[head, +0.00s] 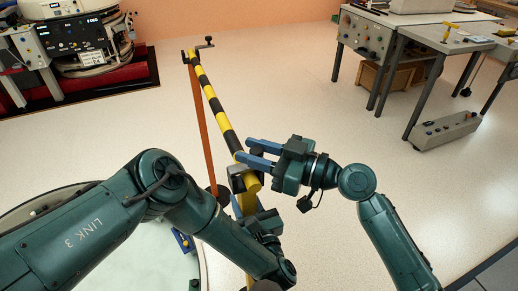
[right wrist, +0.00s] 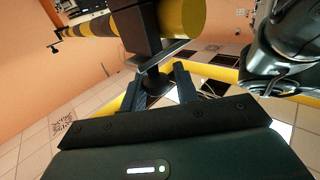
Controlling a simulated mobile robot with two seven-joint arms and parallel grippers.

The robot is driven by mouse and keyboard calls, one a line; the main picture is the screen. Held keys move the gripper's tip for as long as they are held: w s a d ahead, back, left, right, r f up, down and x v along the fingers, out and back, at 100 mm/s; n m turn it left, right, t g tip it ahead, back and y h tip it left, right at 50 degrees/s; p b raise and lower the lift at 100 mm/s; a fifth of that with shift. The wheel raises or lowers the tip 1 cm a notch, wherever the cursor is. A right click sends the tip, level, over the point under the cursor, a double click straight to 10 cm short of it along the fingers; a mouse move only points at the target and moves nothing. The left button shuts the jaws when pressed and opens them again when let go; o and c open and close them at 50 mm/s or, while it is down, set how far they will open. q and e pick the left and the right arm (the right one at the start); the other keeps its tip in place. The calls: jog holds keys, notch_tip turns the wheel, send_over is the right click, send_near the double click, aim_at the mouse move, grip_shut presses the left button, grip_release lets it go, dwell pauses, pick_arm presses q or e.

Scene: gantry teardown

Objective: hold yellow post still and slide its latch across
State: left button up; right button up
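The yellow post (head: 248,262) rises from the lower middle, largely hidden by my left arm. In the right wrist view a dark piece, perhaps the latch (right wrist: 154,84), lies between or just beyond the fingers; contact is unclear. My left gripper (head: 254,212) is at the post below the bracket, its fingers mostly hidden.
An orange strap or bar (head: 203,130) runs beside the striped bar. A round pale platform (head: 150,255) is at lower left, a machine on a red base (head: 105,85) at upper left. Benches (head: 410,35) and a grey box (head: 446,131) stand right; the floor between is clear.

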pick_arm(q)
jog(key=shift+r, duration=0.1)
pick_arm(e)
jog(key=o, duration=0.3)
jog(key=v, duration=1.2)
pick_arm(q)
jog(key=o, duration=1.2)
jog(key=shift+s, duration=0.15)
pick_arm(e)
jog(key=shift+s, duration=0.15)
